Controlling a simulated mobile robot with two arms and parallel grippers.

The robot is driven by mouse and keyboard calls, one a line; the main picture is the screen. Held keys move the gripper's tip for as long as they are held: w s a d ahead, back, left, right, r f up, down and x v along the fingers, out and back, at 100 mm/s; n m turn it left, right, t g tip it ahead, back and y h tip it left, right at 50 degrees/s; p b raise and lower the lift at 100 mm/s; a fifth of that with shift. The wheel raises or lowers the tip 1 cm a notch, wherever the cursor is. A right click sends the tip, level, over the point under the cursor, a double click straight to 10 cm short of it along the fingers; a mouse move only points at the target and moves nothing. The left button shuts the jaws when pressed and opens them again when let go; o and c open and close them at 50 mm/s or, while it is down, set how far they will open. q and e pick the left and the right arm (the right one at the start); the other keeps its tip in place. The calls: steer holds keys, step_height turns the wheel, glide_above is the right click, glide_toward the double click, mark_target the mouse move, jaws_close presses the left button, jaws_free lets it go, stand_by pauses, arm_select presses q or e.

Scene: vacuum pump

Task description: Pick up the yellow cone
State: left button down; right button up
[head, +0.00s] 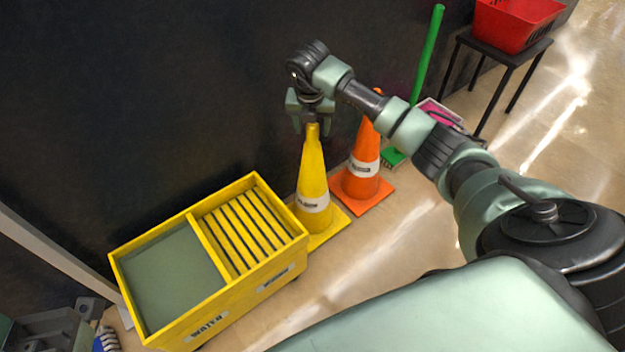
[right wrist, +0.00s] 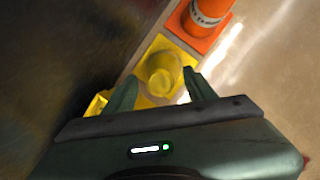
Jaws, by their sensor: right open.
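The yellow cone (head: 313,185) stands upright on its square base on the floor in the head view, with a white label band around it. My right gripper (head: 312,122) points down just over the cone's tip, fingers apart. In the right wrist view the yellow cone (right wrist: 161,78) shows from above, between and beyond the two open fingers of my right gripper (right wrist: 160,92). Nothing is held. I cannot tell exactly how far the fingertips reach down beside the tip. My left gripper is not clearly in view.
An orange cone (head: 363,160) stands close to the right of the yellow one. A yellow mop bucket (head: 205,315) stands close to its left. A dark wall (head: 150,100) runs behind. A green pole (head: 429,55) and a black table (head: 510,62) with a red basket (head: 515,22) are farther right.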

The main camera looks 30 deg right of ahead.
steer(key=shift+w+d+f, duration=0.15)
steer(key=shift+f, duration=0.55)
jaws_close()
stand_by(0.8)
steer(key=shift+r, duration=0.1)
